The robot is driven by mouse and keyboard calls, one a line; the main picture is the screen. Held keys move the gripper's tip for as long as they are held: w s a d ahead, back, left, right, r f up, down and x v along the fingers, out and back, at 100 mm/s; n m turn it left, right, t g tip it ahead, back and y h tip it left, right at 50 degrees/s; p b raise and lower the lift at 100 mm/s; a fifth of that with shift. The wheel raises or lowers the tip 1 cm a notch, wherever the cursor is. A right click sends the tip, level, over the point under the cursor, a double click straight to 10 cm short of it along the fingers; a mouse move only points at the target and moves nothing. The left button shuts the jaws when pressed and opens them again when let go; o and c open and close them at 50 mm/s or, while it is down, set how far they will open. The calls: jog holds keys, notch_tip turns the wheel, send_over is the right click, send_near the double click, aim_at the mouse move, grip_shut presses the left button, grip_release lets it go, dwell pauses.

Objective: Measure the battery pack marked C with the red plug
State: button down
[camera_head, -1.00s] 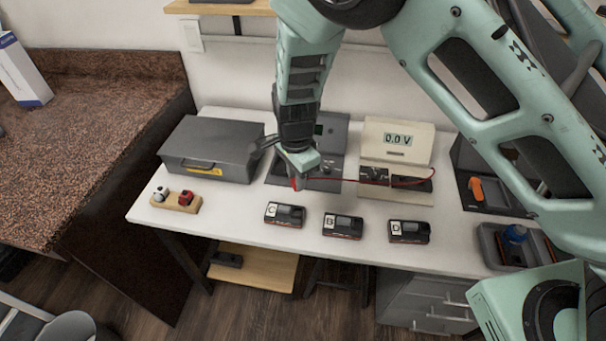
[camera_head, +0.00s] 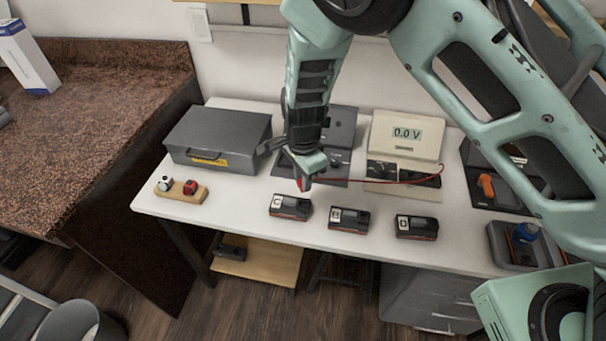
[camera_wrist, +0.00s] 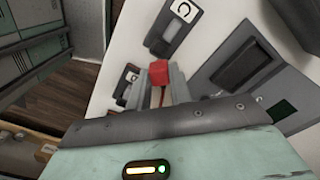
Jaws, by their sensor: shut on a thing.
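My gripper (camera_head: 304,184) is shut on the red plug (camera_head: 302,185) and holds it above the table, just behind and slightly right of battery pack C (camera_head: 290,207). In the wrist view the red plug (camera_wrist: 158,70) sits between the fingertips, and pack C (camera_wrist: 174,30) lies beyond it, apart from it. Pack C is dark with a white label. A red lead runs from the plug to the cream meter (camera_head: 405,137), whose display reads 0.0 V.
Battery packs B (camera_head: 349,219) and D (camera_head: 416,227) stand right of C. A grey metal box (camera_head: 217,140) is at the left, with a wooden holder (camera_head: 181,192) in front. A grey tray (camera_head: 513,245) with a blue item is at the right.

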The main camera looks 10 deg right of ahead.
jog(key=shift+f+b, duration=0.7)
jog(key=shift+f, duration=0.8)
jog(key=shift+f+b, duration=0.35)
jog(key=shift+f, duration=1.4)
dwell(2.3)
jog(key=c, duration=0.9)
grip_release()
jog(key=shift+r, duration=0.25)
jog(key=shift+r+p, duration=1.2)
jog(key=shift+p, duration=0.15)
jog(key=shift+r, duration=0.2)
